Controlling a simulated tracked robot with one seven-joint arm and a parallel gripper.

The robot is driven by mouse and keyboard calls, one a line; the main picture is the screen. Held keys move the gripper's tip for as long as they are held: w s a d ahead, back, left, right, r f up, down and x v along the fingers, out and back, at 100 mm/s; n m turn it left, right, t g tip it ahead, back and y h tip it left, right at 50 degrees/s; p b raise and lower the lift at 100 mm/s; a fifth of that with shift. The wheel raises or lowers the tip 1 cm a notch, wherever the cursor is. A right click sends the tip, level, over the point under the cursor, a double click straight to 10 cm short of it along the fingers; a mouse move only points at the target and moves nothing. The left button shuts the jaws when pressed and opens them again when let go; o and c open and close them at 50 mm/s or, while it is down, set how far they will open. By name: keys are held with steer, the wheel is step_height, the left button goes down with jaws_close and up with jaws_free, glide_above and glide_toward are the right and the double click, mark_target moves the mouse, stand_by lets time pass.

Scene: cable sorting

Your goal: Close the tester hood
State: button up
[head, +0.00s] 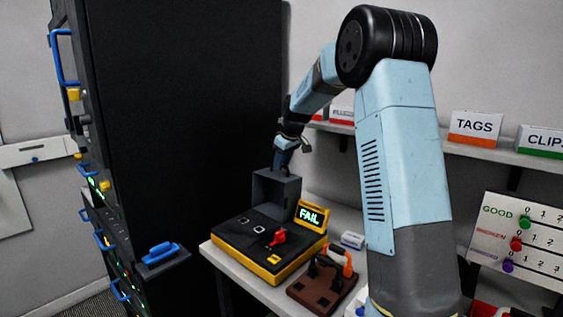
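The tester (262,262), a black box with yellow edges, stands on a white table in the head view. Its small screen (311,216) reads FAIL in green. The grey hood (277,190) stands raised at the back of the tester, so the black top with two small square sockets is uncovered. A red part (278,238) sits on the tester's top. My gripper (282,163) points down right at the hood's upper edge. Its fingertips are small and partly hidden there, so I cannot tell whether it touches the hood or how far its fingers are apart.
A tall dark cabinet (190,120) with blue handles stands at the left, close to the tester. A brown block with an orange-and-black handle (325,282) sits right of the tester. Shelf bins (474,127) and a tally board (520,240) are at the right.

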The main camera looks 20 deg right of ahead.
jaws_close()
stand_by(0.3)
